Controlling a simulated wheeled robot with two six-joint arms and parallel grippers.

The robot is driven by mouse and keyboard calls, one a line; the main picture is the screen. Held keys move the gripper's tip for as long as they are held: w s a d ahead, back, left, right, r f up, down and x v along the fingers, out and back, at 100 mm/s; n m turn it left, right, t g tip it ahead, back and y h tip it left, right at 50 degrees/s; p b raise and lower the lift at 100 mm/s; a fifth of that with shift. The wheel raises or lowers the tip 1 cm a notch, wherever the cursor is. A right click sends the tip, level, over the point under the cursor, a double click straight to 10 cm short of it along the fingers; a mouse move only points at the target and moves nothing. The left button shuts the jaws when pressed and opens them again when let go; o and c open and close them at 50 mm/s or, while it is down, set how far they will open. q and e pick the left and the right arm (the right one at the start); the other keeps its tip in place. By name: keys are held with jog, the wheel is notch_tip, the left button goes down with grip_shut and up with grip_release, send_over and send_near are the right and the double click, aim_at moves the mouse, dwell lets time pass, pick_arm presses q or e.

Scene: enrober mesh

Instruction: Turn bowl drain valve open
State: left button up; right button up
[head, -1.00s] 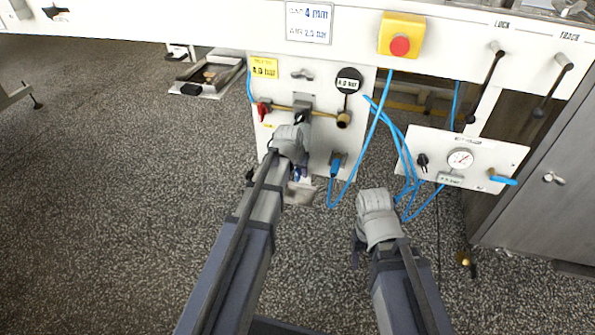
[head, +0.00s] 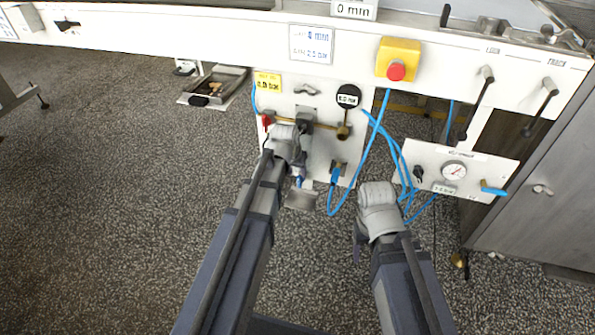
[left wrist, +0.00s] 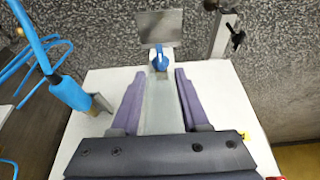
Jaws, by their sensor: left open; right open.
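A small blue handle (left wrist: 160,60), which I take to be the drain valve, shows in the left wrist view at the end of a grey strip, below a square grey plate (left wrist: 160,27). It also shows in the head view as a small blue piece (head: 300,181) low on the white panel. My left gripper (left wrist: 157,74) is open, its two purple fingers on either side of the strip, the blue handle just past the tips. Contact cannot be told. My right gripper (head: 358,243) is open, low and apart from the panel.
The white panel (head: 325,110) carries a red lever (head: 266,121), a black round tag (head: 348,96) and a blue hose fitting (head: 336,175). Blue hoses (head: 358,170) loop between it and a gauge panel (head: 480,172). A yellow box with a red button (head: 397,60) is above.

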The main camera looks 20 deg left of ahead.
aim_at(298, 178)
pick_arm(q)
jog(key=shift+s+a+r, duration=0.2)
jog(key=shift+a, duration=0.05)
jog(key=shift+f, duration=0.1)
jog(key=b+x, duration=0.7)
jog(key=shift+w+d+f, duration=0.2)
jog(key=shift+f, duration=0.05)
jog(key=shift+c, duration=0.3)
grip_shut()
